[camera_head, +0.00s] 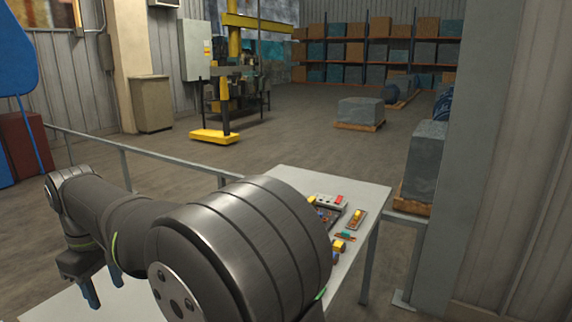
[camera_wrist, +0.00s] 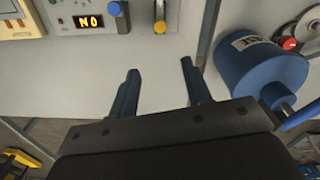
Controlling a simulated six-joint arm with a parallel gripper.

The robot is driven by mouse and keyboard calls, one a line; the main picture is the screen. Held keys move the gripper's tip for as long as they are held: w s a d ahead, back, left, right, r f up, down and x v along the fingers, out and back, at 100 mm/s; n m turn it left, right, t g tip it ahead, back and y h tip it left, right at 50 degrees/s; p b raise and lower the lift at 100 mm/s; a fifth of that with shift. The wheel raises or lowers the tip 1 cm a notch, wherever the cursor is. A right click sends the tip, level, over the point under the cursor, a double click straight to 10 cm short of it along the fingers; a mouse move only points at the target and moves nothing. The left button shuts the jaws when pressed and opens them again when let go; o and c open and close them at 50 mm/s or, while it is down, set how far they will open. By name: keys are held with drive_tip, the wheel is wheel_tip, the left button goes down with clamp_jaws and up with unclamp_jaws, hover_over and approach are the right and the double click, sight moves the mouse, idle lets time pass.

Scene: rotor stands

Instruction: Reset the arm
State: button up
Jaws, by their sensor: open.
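My gripper (camera_head: 102,284) hangs at the lower left of the head view, at the end of my arm, which fills the foreground. Its two blue fingers are spread apart. In the wrist view my gripper (camera_wrist: 158,72) is open, with only pale tabletop between the fingers and nothing held. Whether the fingertips touch the surface cannot be told.
A grey panel (camera_wrist: 65,20) with a lit display and a yellow-knobbed lever (camera_wrist: 160,26) lie beyond the fingers. A blue cylinder (camera_wrist: 262,68) is close at right. In the head view, small devices (camera_head: 345,218) crowd the white table (camera_head: 362,185) behind my arm.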

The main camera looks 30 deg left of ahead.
wheel_tip(320, 180, down, 17)
drive_tip(key=shift+d+r, duration=0.1)
drive_tip(key=shift+r, duration=0.05)
drive_tip(key=d, duration=0.4)
drive_tip(key=shift+r, duration=0.35)
wheel_tip(320, 180, up, 17)
drive_tip(key=w+f+m, duration=0.8)
drive_tip(key=w+f, duration=0.9)
drive_tip(key=w, duration=0.1)
drive_tip(key=shift+w+f+y, duration=0.15)
drive_tip(key=shift+y, duration=0.15)
